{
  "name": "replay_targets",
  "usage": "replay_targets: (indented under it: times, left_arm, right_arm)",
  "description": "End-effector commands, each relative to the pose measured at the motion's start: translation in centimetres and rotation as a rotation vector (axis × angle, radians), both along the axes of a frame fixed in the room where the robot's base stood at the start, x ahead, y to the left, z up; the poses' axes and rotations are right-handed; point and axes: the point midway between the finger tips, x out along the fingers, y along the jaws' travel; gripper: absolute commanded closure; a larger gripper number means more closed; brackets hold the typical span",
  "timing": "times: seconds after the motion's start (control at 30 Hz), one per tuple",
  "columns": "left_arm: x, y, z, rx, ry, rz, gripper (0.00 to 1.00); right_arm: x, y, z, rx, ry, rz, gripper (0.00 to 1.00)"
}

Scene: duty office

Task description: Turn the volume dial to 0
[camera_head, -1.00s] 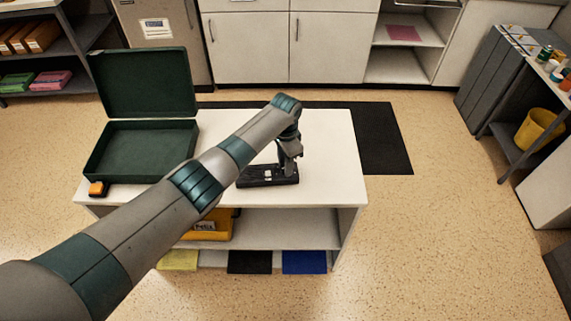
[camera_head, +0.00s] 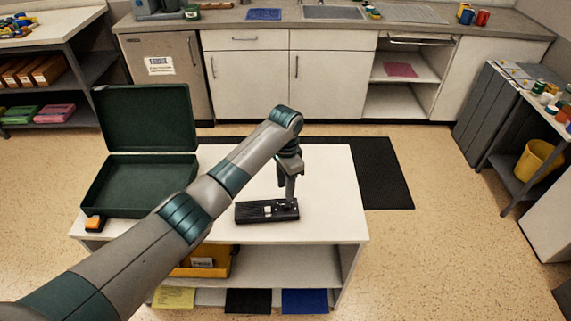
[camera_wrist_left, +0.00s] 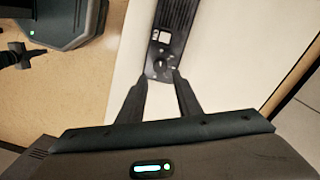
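A small black device (camera_head: 262,212) with a light square button lies on the white table top (camera_head: 328,185). In the left wrist view the device (camera_wrist_left: 177,18) is upright in the picture. A dark round dial (camera_wrist_left: 160,64) with a light mark sits near its lower end. My left gripper (camera_head: 290,198) points down at the device's right end in the head view. In the left wrist view my left gripper (camera_wrist_left: 160,77) has its fingers apart, with the dial just beyond the gap between the tips. I cannot tell whether they touch the device. My right gripper is not clearly in view.
An open green case (camera_head: 140,185) and an orange-and-black item (camera_head: 95,223) are at the table's left. A yellow bin (camera_head: 205,262) is on the shelf below. The table top right of the device is clear. Cabinets (camera_head: 245,80) stand behind.

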Motion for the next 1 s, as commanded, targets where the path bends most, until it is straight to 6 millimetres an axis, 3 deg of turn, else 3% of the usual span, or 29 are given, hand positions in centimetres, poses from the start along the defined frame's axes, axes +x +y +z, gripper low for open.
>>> replay_targets:
  times: [0.3, 0.5, 1.0]
  left_arm:
    - [0.1, 0.0, 6.3, 0.0, -0.004, 0.0, 0.69]
    - [0.0, 0.0, 8.9, -0.001, 0.0, 0.0, 0.69]
    - [0.0, 0.0, 10.0, 0.0, 0.0, 0.0, 0.69]
  right_arm:
    - [0.0, 0.0, -1.8, 0.0, 0.0, 0.0, 1.0]
    - [0.0, 0.0, -2.3, 0.0, 0.0, 0.0, 1.0]
    - [0.0, 0.1, -2.4, 0.001, 0.0, 0.0, 1.0]
